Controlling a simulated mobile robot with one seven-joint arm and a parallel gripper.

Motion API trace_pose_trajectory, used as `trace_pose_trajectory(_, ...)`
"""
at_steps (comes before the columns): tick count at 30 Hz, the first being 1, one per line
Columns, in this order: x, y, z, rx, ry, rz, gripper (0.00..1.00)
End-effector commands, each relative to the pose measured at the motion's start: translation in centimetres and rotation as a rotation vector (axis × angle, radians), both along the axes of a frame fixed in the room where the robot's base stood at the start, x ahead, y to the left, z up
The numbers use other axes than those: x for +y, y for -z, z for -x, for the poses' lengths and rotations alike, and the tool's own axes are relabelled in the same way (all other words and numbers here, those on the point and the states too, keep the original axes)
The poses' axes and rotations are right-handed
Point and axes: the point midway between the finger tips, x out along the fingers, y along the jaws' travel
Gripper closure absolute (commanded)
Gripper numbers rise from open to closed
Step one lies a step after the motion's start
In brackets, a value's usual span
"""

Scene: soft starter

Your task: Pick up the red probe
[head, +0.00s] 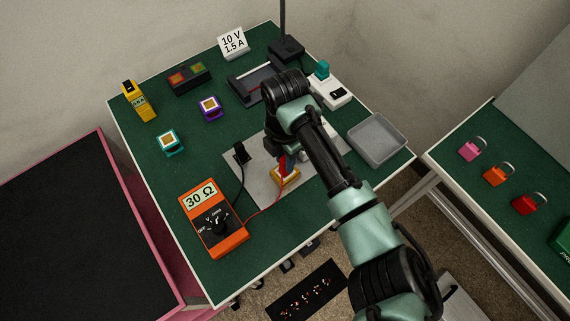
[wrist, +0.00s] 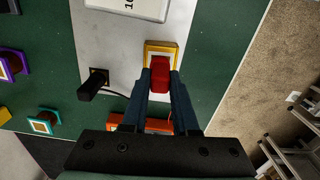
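The red probe (head: 283,163) is over the gray plate on the green table, directly above a yellow-framed block (head: 288,178). In the wrist view the red probe (wrist: 160,75) fills the space between the two fingertips of my gripper (wrist: 161,82), with a finger against each side and no clear gap. Its lower end is hidden, so I cannot tell whether it touches the yellow-framed block (wrist: 161,46). A red lead runs from the probe to the orange meter (head: 213,222), which reads 30 Ω. In the head view my arm partly hides the gripper.
The black probe (head: 240,153) stands on the plate to the left. A gray tray (head: 377,138) lies at the right. Teal (head: 169,142) and purple (head: 210,107) blocks stand at the left. A side table holds several padlocks (head: 497,175). Green surface is clear between the blocks.

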Motion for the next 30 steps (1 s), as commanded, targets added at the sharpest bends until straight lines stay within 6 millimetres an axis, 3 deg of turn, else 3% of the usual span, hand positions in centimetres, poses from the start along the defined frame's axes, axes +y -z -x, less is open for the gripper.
trace_pose_trajectory(3,0.0,0.0,0.0,0.0,0.0,0.0,1.0)
trace_pose_trajectory(17,0.0,-0.7,-0.1,-0.002,0.0,-0.001,1.0)
trace_pose_trajectory(30,0.0,-8.6,-0.1,-0.004,-0.001,0.0,1.0)
